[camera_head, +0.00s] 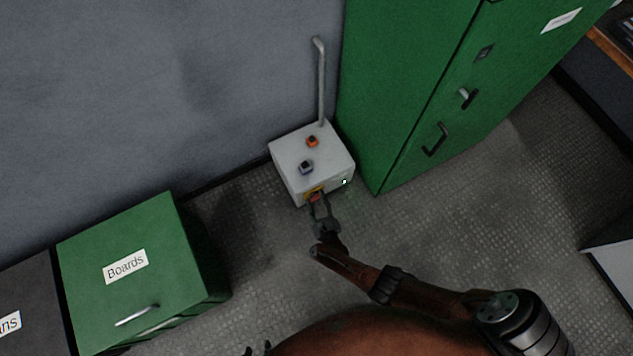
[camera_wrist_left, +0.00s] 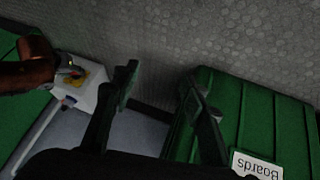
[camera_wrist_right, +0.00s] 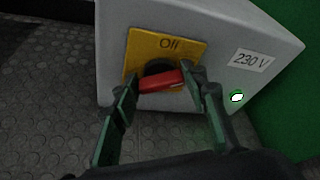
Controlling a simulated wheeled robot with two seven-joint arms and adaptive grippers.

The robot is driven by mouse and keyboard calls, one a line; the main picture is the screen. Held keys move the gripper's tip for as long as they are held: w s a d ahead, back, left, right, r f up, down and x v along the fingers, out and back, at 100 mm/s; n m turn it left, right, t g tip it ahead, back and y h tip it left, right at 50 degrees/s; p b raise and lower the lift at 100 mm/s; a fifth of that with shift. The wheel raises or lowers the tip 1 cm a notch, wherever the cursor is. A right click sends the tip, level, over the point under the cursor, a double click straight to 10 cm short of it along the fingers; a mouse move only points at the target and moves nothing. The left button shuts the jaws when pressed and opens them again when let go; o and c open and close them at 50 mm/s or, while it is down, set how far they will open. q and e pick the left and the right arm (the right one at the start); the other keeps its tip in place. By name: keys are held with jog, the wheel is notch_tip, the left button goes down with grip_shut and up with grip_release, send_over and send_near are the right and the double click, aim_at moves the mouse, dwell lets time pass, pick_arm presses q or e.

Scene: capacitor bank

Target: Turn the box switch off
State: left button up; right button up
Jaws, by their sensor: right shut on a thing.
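The white switch box (camera_head: 290,160) stands on the floor against the wall; its front fills much of the right wrist view (camera_wrist_right: 205,35). A red switch handle (camera_wrist_right: 161,81) sits on a yellow plate (camera_wrist_right: 185,50) marked "Off" at its top. The handle lies nearly level across the plate, slightly tilted. My right gripper (camera_wrist_right: 160,88) is shut on the red handle, one finger at each end; the head view shows it at the box front (camera_head: 318,203). My left gripper (camera_wrist_left: 160,88) is open and empty, away from the box; only its tips show at the head view's bottom edge (camera_head: 258,349).
A green "Boards" cabinet (camera_head: 185,215) stands at left, and a tall green cabinet (camera_head: 400,90) stands close to the box's right. A grey pipe (camera_head: 321,85) rises behind the box. Orange (camera_head: 312,141) and dark (camera_head: 306,167) knobs sit on its top. Floor (camera_head: 250,240) in front is clear.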

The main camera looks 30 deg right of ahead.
jog(key=shift+c, duration=1)
pick_arm(q)
jog(key=shift+w, duration=0.1)
